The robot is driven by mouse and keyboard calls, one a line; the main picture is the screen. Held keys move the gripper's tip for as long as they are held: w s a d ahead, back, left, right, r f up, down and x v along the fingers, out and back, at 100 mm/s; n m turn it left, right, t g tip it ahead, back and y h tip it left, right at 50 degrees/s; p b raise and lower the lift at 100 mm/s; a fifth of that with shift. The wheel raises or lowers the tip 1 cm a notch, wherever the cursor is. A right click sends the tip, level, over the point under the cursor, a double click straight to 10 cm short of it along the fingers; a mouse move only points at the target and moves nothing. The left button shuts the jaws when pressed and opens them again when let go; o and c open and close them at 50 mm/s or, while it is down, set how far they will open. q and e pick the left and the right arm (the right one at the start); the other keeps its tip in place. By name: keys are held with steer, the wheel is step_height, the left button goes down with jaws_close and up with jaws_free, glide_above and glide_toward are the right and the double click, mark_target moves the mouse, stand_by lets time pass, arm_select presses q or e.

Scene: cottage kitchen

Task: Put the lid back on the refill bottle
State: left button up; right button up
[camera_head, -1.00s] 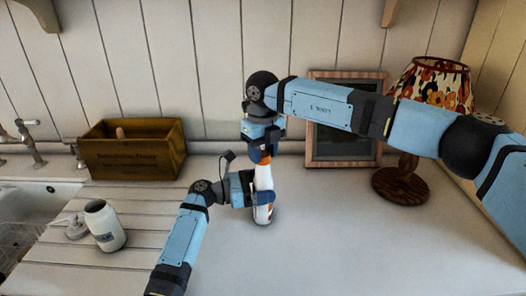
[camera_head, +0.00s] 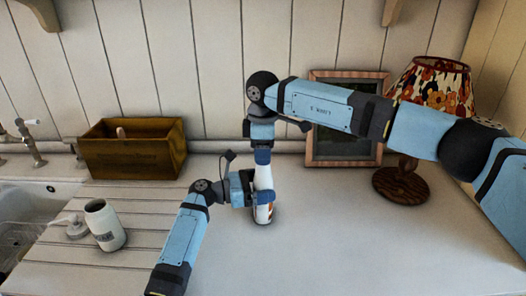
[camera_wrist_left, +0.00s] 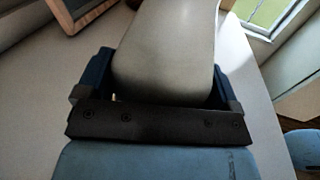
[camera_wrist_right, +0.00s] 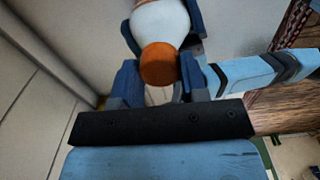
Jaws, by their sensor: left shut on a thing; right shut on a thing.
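The white refill bottle (camera_head: 263,178) stands upright on the counter, with an orange patch low on its side. My left gripper (camera_head: 262,197) is shut around its body; the bottle also fills the space between the fingers in the left wrist view (camera_wrist_left: 165,55). My right gripper (camera_head: 263,157) points down over the bottle's top. In the right wrist view, the orange lid (camera_wrist_right: 160,64) is at the bottle's top, between the fingers, and the gripper is shut on it. The lid is hidden in the head view. I cannot tell how tightly it sits.
An open white jar (camera_head: 105,226) and a pump top (camera_head: 72,228) stand on the ribbed drainer at left, by the sink (camera_head: 30,215). A wooden box (camera_head: 135,158) is behind. A picture frame (camera_head: 313,150) and lamp (camera_head: 402,186) stand behind right. The front counter is clear.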

steer(key=m, duration=0.4)
steer(key=o, duration=0.9)
steer(key=shift+r, duration=0.1)
steer(key=shift+r, duration=2.2)
steer(key=shift+c, duration=0.6)
